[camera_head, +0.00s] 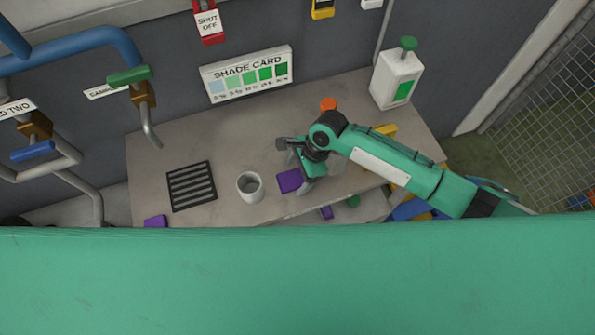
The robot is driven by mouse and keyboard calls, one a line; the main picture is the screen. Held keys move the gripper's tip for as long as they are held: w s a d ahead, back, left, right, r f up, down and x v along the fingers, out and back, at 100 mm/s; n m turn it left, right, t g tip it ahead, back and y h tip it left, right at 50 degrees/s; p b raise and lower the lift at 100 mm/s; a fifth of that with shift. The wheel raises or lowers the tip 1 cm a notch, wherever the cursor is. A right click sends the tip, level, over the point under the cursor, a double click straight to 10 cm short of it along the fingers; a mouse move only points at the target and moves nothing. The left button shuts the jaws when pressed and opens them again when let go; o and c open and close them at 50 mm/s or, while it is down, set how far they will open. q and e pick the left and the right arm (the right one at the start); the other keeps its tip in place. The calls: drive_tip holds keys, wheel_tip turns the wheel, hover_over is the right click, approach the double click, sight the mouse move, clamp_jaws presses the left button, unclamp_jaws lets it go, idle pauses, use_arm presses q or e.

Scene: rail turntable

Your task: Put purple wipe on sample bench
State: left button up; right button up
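A purple wipe (290,181) shows flat at the front part of the grey sample bench (240,147), just right of a white cup. My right gripper (293,165) reaches in from the right, low over the bench. Its two fingers are spread apart, one behind the wipe and one at the wipe's right side. The wipe does not look clamped; whether a finger touches it I cannot tell. Other purple pieces show at the bench's lower left (155,221) and below its front edge (327,212). My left gripper is out of view.
The white cup (250,187) and a dark slotted rack (191,186) stand left of the wipe. An orange cap (328,104) and a white bottle with a green top (397,78) are at the back. Pipes with valves (131,76) hang at left. The bench's back left is clear.

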drive_tip(key=b+v, duration=0.2)
drive_tip(key=v, duration=1)
idle(0.5)
